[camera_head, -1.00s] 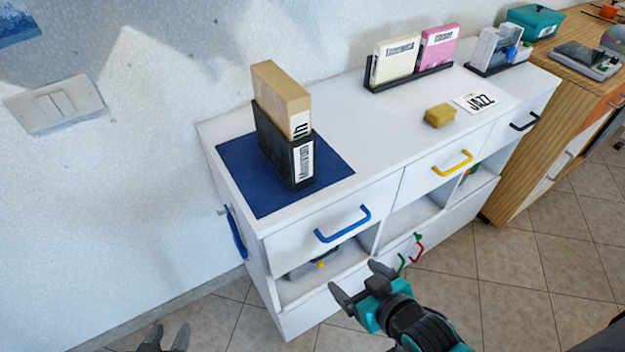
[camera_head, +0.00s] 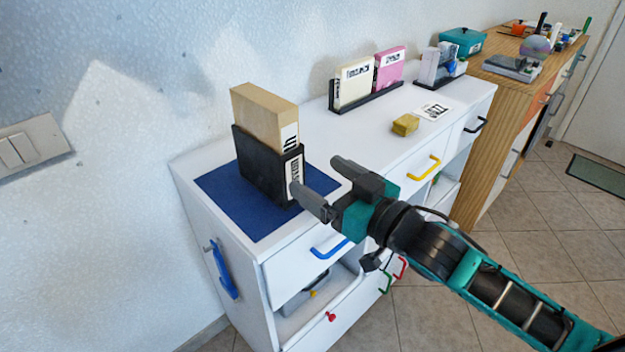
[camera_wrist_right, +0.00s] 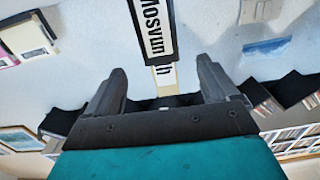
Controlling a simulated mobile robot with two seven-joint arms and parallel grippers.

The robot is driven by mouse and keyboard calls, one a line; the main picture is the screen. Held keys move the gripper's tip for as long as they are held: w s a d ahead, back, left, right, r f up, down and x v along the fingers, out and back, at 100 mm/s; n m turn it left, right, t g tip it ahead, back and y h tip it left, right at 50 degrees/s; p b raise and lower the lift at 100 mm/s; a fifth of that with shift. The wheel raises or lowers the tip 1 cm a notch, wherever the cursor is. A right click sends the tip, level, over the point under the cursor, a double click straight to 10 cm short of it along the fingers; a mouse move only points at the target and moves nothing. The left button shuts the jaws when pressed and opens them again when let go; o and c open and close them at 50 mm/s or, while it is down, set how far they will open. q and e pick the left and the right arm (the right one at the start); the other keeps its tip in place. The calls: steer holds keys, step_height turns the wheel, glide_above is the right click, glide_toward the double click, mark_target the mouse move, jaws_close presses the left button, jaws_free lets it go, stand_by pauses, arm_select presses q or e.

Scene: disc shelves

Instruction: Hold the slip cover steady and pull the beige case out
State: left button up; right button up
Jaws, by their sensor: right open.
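The beige case (camera_head: 262,112) stands upright, partly inside the black slip cover (camera_head: 262,170), its upper part sticking out of the top. The slip cover stands on a blue mat (camera_head: 216,193) at the left end of the white cabinet. My right gripper (camera_head: 315,180) is open and empty, its fingers pointing at the cover's labelled spine, one fingertip overlapping the spine's edge in the head view. In the right wrist view the cover's spine (camera_wrist_right: 148,30) and the case's label end (camera_wrist_right: 165,75) show ahead, between and beyond the open fingers (camera_wrist_right: 160,85). Whether they touch cannot be told. My left gripper is out of view.
On the white cabinet (camera_head: 310,140) stand a cream case (camera_head: 354,84) and a pink case (camera_head: 389,67) in a black holder. A yellow sponge-like block (camera_head: 405,125) and a JAZZ card (camera_head: 432,112) lie nearby. A blue handle (camera_head: 328,249) juts from the front drawer.

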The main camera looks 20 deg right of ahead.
mark_target(274, 148)
steer(key=x, duration=1.2)
steer(key=shift+w+a, duration=0.15)
steer(key=shift+w, duration=0.2)
steer(key=c, duration=1.1)
